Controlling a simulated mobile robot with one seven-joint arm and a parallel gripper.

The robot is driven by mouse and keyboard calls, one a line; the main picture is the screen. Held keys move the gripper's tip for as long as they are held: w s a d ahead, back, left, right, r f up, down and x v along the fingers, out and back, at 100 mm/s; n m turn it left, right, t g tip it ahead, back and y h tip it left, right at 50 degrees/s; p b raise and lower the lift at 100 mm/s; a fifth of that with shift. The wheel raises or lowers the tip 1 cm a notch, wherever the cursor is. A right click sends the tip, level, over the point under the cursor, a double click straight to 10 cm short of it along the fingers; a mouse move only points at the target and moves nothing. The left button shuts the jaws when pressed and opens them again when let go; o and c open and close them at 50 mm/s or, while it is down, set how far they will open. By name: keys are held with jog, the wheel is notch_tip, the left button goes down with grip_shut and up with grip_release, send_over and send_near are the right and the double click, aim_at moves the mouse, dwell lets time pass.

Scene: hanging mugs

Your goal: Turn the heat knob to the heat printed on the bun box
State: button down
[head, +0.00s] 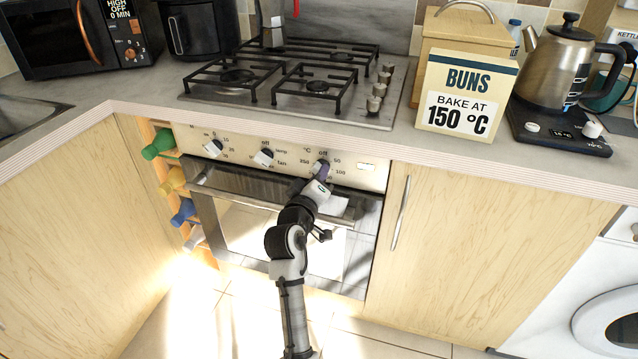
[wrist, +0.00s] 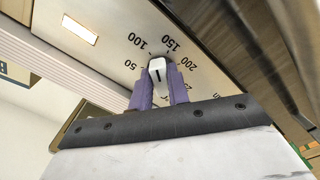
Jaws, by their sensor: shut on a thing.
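The bun box (head: 464,97) stands on the counter at the right and reads "BUNS, BAKE AT 150 °C". The heat knob (wrist: 157,68) is white with a dark line, on the oven panel under the °C scale. In the head view the knob is largely covered by my gripper (head: 321,174). In the wrist view the purple fingers of my gripper (wrist: 158,92) are shut on both sides of the knob. Its upper end points up between the 100 and 150 labels; I cannot tell the exact mark.
Two other knobs, the left one (head: 213,147) and the middle one (head: 264,157), sit on the same panel. The oven handle (head: 240,199) runs below. A gas hob (head: 300,88) is above, and a kettle (head: 560,60) stands right of the box.

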jog(key=shift+f+m+b, duration=0.15)
jog(key=shift+m+b, duration=1.95)
jog(key=shift+m, duration=1.2)
jog(key=c, duration=1.3)
grip_release()
jog(key=shift+c, duration=0.2)
jog(key=shift+s+a, duration=0.1)
